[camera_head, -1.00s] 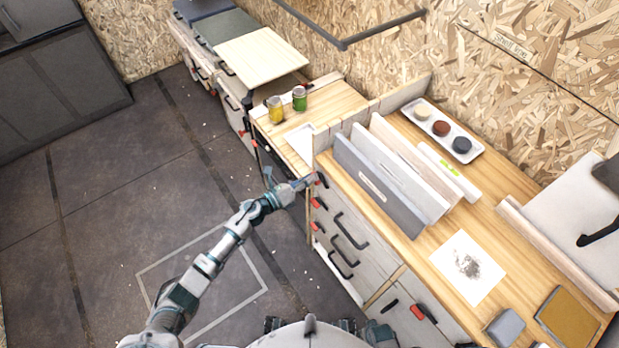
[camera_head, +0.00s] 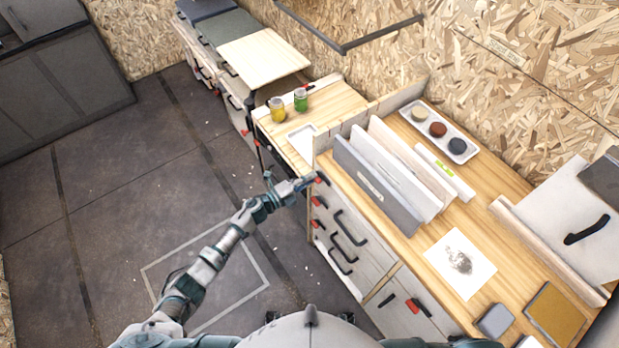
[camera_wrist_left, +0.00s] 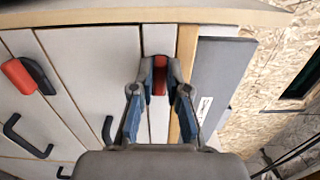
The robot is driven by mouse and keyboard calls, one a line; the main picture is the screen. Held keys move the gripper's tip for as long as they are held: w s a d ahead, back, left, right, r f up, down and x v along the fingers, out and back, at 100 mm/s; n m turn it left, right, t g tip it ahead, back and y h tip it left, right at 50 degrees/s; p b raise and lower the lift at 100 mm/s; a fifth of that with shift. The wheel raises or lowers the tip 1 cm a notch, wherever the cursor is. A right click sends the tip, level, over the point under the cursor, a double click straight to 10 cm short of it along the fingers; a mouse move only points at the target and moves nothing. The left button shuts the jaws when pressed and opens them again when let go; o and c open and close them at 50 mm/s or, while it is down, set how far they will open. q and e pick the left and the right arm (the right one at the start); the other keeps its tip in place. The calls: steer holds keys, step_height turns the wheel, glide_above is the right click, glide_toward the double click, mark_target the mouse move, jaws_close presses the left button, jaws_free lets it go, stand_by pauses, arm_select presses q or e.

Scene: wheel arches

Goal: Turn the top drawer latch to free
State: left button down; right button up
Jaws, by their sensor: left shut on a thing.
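The top drawer latch is a small red piece at the top left corner of the grey drawer front (camera_head: 372,228). In the left wrist view the red latch (camera_wrist_left: 159,82) sits between the blue-padded fingers of my left gripper (camera_wrist_left: 160,78), which are closed on it. In the head view my left gripper (camera_head: 312,181) is at the cabinet's left edge, just under the worktop, and largely hides the latch. The latch's exact angle cannot be told. My right gripper is out of view.
Lower red latches (camera_head: 318,202) and black drawer handles (camera_head: 345,240) stand out from the front below. A red-and-black latch (camera_head: 418,307) is on the door to the right. Upright boards (camera_head: 375,185) stand on the worktop. The floor (camera_head: 110,220) at left is clear.

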arm_select(q)
steer(key=shift+w+a+n, duration=0.2)
steer(key=shift+n, duration=0.1)
steer(key=c, duration=1.2)
jaws_free()
steer(key=shift+o, duration=0.2)
steer(key=shift+w+f, duration=0.1)
steer(key=shift+f, duration=0.05)
steer(key=v, duration=1.2)
steer(key=shift+d, duration=0.1)
